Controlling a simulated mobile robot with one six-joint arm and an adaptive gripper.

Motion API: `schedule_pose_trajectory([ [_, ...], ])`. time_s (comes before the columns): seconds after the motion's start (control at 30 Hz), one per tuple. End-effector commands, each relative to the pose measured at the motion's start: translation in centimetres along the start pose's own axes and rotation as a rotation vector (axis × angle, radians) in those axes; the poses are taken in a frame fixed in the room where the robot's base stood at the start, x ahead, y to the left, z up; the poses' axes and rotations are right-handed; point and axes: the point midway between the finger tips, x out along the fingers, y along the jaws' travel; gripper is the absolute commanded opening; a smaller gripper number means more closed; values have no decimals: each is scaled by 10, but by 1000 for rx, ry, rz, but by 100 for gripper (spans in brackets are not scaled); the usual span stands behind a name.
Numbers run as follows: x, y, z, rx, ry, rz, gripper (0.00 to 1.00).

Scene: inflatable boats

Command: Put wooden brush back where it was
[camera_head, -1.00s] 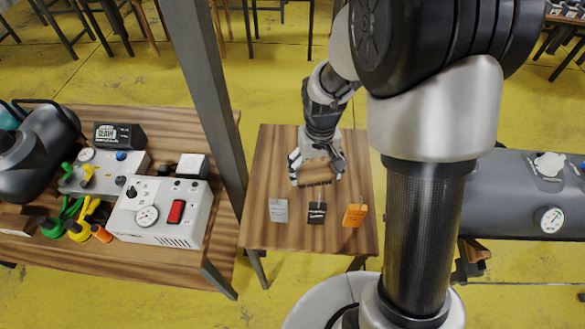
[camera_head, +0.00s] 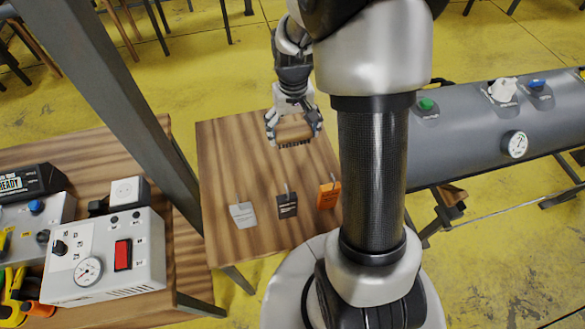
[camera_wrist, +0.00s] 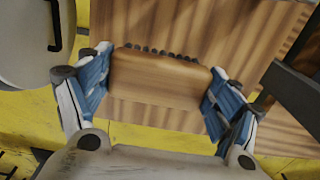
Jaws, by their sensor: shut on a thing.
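The wooden brush (camera_head: 293,134) is a light brown block with a row of dark bristles. My gripper (camera_head: 293,130) is shut on it, one finger at each end, over the back part of the small wooden table (camera_head: 225,150). In the wrist view the brush (camera_wrist: 160,78) lies between the blue-padded fingers of my gripper (camera_wrist: 160,85), bristles pointing away from my wrist. The brush looks held above the table top; the exact gap cannot be told.
A grey tag (camera_head: 242,215), a black tag (camera_head: 287,206) and an orange tag (camera_head: 328,195) stand along the table's front. A grey post (camera_head: 120,100) rises at the left, beside a bench with a white control box (camera_head: 105,258). A grey tank (camera_head: 470,125) lies at the right.

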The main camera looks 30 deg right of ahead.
Motion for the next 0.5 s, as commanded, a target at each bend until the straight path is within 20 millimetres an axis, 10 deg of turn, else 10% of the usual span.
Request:
schedule_pose_trajectory([
  [0.5,123,0,1,-1,-2,0,61],
])
